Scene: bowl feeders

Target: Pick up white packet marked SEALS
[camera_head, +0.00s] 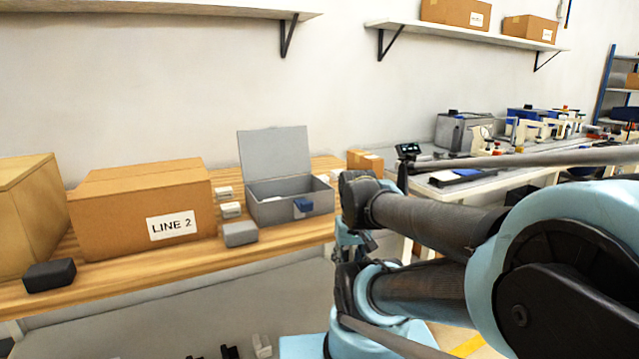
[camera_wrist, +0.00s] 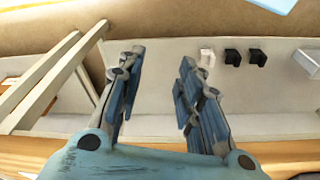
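Small white packets stand between the cardboard box and the grey open-lidded box in the head view, an upper one (camera_head: 224,192) and a lower one (camera_head: 231,210). Their markings are too small to read, so I cannot tell which one says SEALS. My gripper (camera_wrist: 160,58) is open and empty in the wrist view, its two blue-grey fingers apart. In the head view my gripper (camera_head: 350,240) hangs at the right end of the wooden bench, partly hidden by my arm, to the right of the packets. The wrist view shows no packet that I can identify.
A LINE 2 cardboard box (camera_head: 150,210), grey open-lidded box (camera_head: 290,208), grey block (camera_head: 240,234) and dark block (camera_head: 50,274) stand on the wooden bench (camera_head: 120,275). A white piece (camera_wrist: 207,58) and black pieces (camera_wrist: 232,57) lie below bench height.

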